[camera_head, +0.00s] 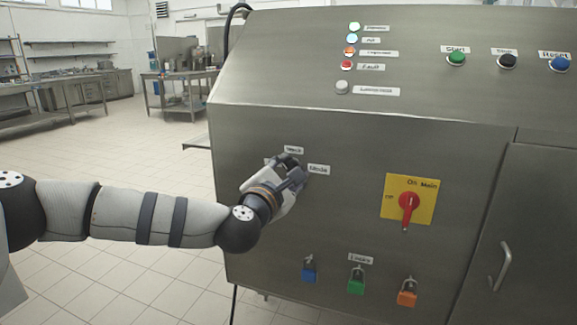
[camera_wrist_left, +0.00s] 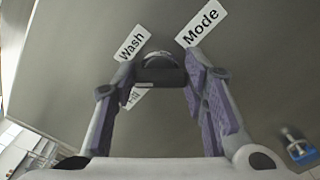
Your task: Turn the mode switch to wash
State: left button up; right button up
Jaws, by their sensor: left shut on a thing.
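The mode switch is a dark knob on the grey sloping front panel; it shows between my fingertips in the left wrist view (camera_wrist_left: 160,74). A "Mode" label (camera_wrist_left: 201,24) is to its upper right, a "Wash" label (camera_wrist_left: 131,42) to its upper left, and a partly hidden label (camera_wrist_left: 133,97) below it. My left gripper (camera_head: 292,165) is at the panel, with its fingers on both sides of the knob and shut on it. In the head view the gripper covers most of the switch, so its exact pointing is hard to tell. My right gripper is not in view.
To the right is a red main switch (camera_head: 408,206) on a yellow plate. Below hang a blue padlock (camera_head: 309,270), a green padlock (camera_head: 356,283) and an orange padlock (camera_head: 407,295). Push buttons and lamps are on the upper panel. Open floor lies left of the machine.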

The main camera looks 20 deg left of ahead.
pick_arm(q)
jog(key=m+p, duration=0.2)
jog(key=m, duration=0.3)
jog(key=shift+r, duration=0.15)
jog(key=shift+m+p, duration=0.5)
jog(key=shift+m, duration=0.9)
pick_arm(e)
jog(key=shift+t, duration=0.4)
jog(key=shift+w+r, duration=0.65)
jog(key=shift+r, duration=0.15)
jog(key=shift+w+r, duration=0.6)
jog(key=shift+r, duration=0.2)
pick_arm(q)
jog(key=shift+f+m, duration=0.3)
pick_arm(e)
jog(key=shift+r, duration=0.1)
pick_arm(q)
jog(key=o, duration=1.2)
jog(key=shift+c, duration=0.2)
jog(key=s, duration=1.2)
jog(key=shift+a, duration=0.15)
